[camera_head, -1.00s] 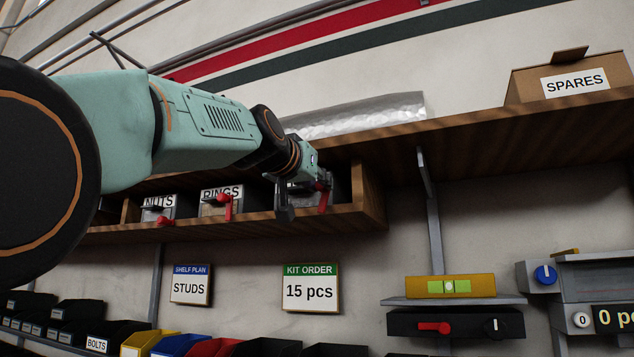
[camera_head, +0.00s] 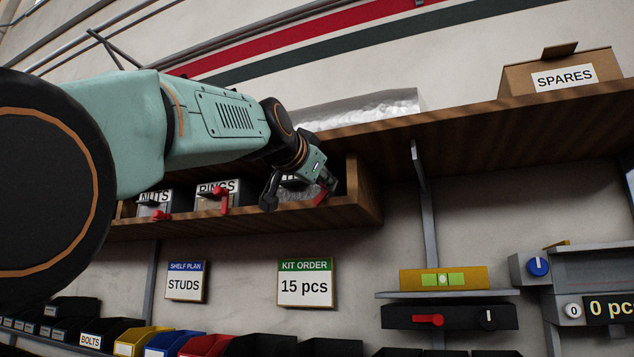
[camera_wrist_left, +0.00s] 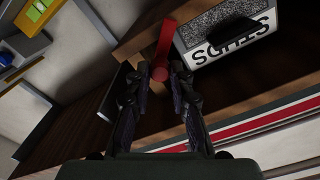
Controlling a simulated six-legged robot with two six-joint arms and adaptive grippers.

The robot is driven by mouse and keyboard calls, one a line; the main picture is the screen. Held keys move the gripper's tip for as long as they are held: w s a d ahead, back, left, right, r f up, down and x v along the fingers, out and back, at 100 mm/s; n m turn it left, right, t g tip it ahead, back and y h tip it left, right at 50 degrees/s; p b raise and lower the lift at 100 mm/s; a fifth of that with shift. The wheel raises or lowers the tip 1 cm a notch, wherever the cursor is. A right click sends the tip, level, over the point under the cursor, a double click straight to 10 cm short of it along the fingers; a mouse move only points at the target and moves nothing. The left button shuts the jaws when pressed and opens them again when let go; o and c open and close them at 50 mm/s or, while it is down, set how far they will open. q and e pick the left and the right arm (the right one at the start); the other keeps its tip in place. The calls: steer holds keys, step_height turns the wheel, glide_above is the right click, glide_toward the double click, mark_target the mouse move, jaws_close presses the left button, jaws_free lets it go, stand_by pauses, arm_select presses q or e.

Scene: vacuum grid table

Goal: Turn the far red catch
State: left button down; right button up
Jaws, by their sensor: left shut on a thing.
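Several red catches sit along the front of the upper wooden shelf. The lever leans in the head view. The grey box behind it (camera_wrist_left: 222,35) has a white label, partly covered by a dark handle. My right gripper is out of view.
A NUTS box (camera_head: 155,200) and a RINGS box (camera_head: 212,200) stand to the left, each with a red catch. The wooden shelf's right end wall (camera_head: 362,192) is close to the gripper. A SPARES carton (camera_head: 562,75) stands on top.

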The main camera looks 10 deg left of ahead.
mark_target(328, 192)
arm_select(q)
steer(key=shift+s+d+f+m+b, duration=0.15)
steer(key=shift+f+m+b, duration=0.45)
steer(key=shift+m, duration=0.9)
steer(key=shift+w+d+f+m+b, duration=0.1)
steer(key=shift+d+f+m+b, duration=0.35)
steer(key=shift+m, duration=1.05)
steer(key=shift+s+d+f+m+b, duration=0.1)
steer(key=shift+f+m+b, duration=0.6)
steer(key=shift+m, duration=0.8)
steer(key=shift+r, duration=0.1)
steer(key=c, duration=1.6)
jaws_free()
steer(key=o, duration=0.4)
steer(key=shift+s+r, duration=0.1)
steer(key=shift+o, duration=0.2)
